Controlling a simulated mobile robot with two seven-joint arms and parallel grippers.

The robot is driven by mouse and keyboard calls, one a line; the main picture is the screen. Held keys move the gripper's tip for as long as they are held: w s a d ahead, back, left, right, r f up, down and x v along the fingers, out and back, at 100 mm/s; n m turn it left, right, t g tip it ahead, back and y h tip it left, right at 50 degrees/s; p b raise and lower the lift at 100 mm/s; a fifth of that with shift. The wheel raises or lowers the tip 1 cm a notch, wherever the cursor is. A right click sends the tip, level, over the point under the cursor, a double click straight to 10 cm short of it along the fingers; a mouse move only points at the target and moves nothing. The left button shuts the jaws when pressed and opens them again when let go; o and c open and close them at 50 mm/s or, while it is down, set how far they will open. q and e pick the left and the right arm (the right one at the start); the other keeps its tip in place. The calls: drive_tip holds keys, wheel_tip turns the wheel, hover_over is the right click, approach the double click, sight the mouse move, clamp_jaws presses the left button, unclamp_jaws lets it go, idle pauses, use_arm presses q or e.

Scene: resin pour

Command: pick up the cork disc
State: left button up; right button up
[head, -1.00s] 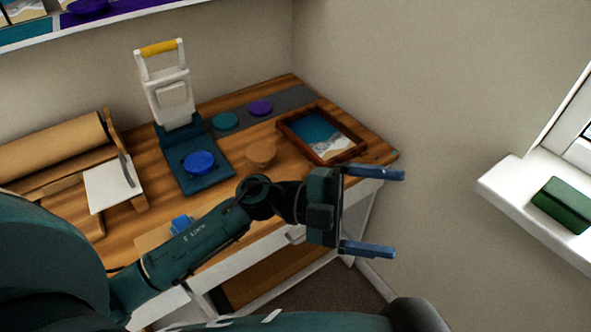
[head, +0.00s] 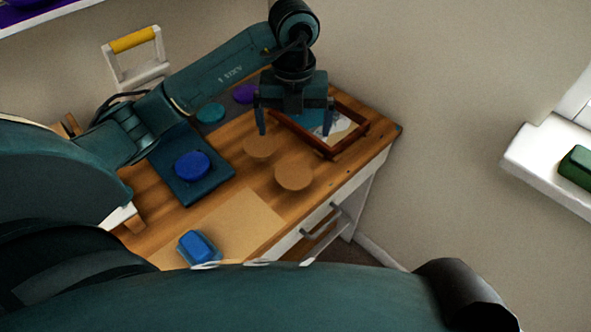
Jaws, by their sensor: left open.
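Two round tan cork-coloured discs lie on the wooden bench top: one cork disc (head: 257,147) is near the frame's left side, the other disc (head: 294,176) is closer to the front edge. I cannot tell which one the task means. My left gripper (head: 295,128) is open and empty, pointing down above the bench, beyond the front disc and by the framed picture. Its left fingertip shows just above the farther disc in the picture; contact is not visible. My right gripper is out of view.
A wooden frame (head: 357,138) holding a blue-and-white picture lies right of the discs. A blue disc (head: 192,165) sits on a dark mat (head: 190,197). Teal (head: 211,113) and purple (head: 244,93) discs lie behind. A blue block (head: 198,246) is at the front. Drawer handles project from the bench front.

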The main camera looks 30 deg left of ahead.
use_arm(q)
hover_over(294, 173)
wheel_tip(294, 173, down, 8)
drive_tip(key=shift+r, duration=0.25)
wheel_tip(294, 173, down, 4)
drive_tip(key=shift+f+p, duration=0.1)
drive_tip(key=shift+p, duration=0.4)
drive_tip(key=shift+f, duration=0.55)
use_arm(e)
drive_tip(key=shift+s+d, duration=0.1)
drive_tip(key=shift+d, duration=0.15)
use_arm(q)
drive_tip(key=shift+f, duration=0.25)
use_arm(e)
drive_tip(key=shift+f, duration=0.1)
use_arm(q)
drive_tip(key=shift+c, duration=0.2)
drive_tip(key=c, duration=1)
